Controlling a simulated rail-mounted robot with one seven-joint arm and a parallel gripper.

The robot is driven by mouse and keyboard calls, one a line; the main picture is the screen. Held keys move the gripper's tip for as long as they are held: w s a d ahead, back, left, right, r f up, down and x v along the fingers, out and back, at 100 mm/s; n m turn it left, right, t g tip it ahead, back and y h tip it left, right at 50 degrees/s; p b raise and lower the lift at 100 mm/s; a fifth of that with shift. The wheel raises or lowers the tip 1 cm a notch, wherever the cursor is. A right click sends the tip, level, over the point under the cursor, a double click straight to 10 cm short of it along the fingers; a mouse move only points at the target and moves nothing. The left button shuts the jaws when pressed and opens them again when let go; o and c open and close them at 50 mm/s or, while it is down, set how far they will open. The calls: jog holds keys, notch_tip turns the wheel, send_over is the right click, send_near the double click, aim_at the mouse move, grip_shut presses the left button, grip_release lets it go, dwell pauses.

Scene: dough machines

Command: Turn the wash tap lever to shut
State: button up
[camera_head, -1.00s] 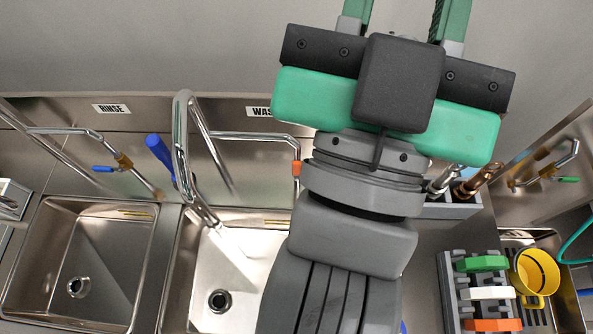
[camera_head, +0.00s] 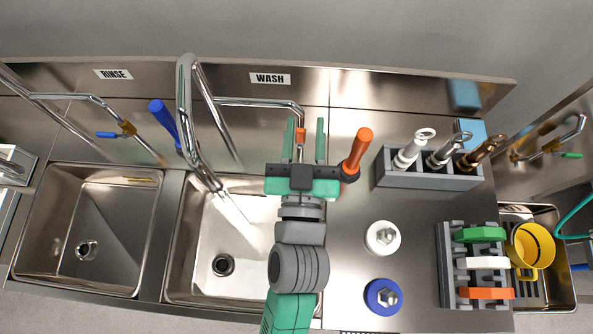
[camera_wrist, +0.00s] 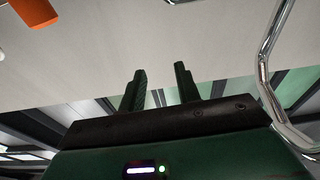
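The wash tap is a bent chrome pipe (camera_head: 255,102) below the WASH label, with a small orange part (camera_head: 300,135), probably its lever, at its right end. My gripper (camera_head: 305,122) is over the right rim of the wash sink, its two green fingers apart and pointing to the back wall. The orange part appears between the fingers; contact and depth are unclear. The gripper body hides what lies below it.
A tall chrome faucet (camera_head: 184,110) and blue handle (camera_head: 163,120) stand left of my gripper. A larger orange handle (camera_head: 357,150) stands close on its right. Farther right are a grey holder (camera_head: 430,180) and a rack (camera_head: 448,265). The wash sink (camera_head: 195,255) is empty.

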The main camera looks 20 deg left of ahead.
jog(key=g, duration=0.1)
send_near(300, 132)
jog(key=shift+h, duration=0.4)
jog(key=shift+p+x, duration=1.5)
jog(key=shift+x, duration=2.85)
jog(key=shift+s+a+r, duration=0.1)
jog(key=shift+a+r, duration=0.05)
jog(key=shift+a, duration=0.05)
grip_shut()
jog(key=a+f+n+b, duration=0.1)
jog(key=a+f+n, duration=0.1)
jog(key=n, duration=0.3)
jog(key=s+a+f+n+b, duration=0.1)
jog(key=a+f+n, duration=0.2)
jog(key=n, duration=0.3)
jog(key=a+f+n+b, duration=0.2)
jog(key=n, duration=0.4)
jog(key=shift+s+a+f, duration=0.15)
jog(key=shift+s+f, duration=0.2)
jog(key=shift+f, duration=0.05)
jog(key=shift+r, duration=0.2)
jog(key=shift+c, duration=0.2)
grip_release()
